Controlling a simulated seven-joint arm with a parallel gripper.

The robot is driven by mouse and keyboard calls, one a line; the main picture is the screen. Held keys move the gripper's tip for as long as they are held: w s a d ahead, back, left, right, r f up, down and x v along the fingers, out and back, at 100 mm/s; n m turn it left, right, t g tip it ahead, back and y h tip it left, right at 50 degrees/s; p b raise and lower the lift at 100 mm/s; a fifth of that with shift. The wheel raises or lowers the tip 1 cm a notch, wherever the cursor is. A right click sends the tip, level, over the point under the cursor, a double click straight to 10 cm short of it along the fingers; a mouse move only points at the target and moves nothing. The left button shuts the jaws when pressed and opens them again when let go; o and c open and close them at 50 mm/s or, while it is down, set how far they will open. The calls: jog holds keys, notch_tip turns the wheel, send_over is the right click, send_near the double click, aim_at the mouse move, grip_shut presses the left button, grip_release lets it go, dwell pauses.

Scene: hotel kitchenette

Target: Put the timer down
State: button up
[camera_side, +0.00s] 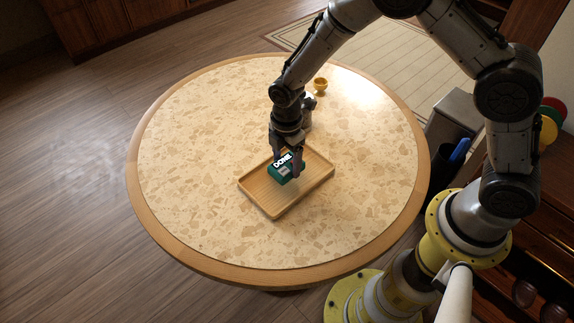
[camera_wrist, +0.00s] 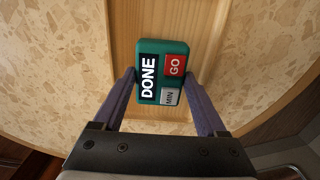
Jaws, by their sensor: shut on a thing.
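The timer (camera_side: 285,171) is a teal block with a black "DONE" panel. In the wrist view the timer (camera_wrist: 162,72) also shows a red "GO" button and a grey "MIN" button. My gripper (camera_side: 287,158) is shut on the timer, with a finger on each side of it; the fingers also show in the wrist view (camera_wrist: 164,88). The timer is over the wooden tray (camera_side: 262,206), near its middle. I cannot tell whether its underside touches the tray floor.
The tray lies on a round speckled table (camera_side: 200,130) with a wooden rim. The table around the tray is otherwise clear.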

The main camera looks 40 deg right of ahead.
jog(key=shift+f, duration=1)
jog(key=shift+f, duration=0.15)
jog(key=o, duration=1.5)
jog(key=shift+s, duration=0.1)
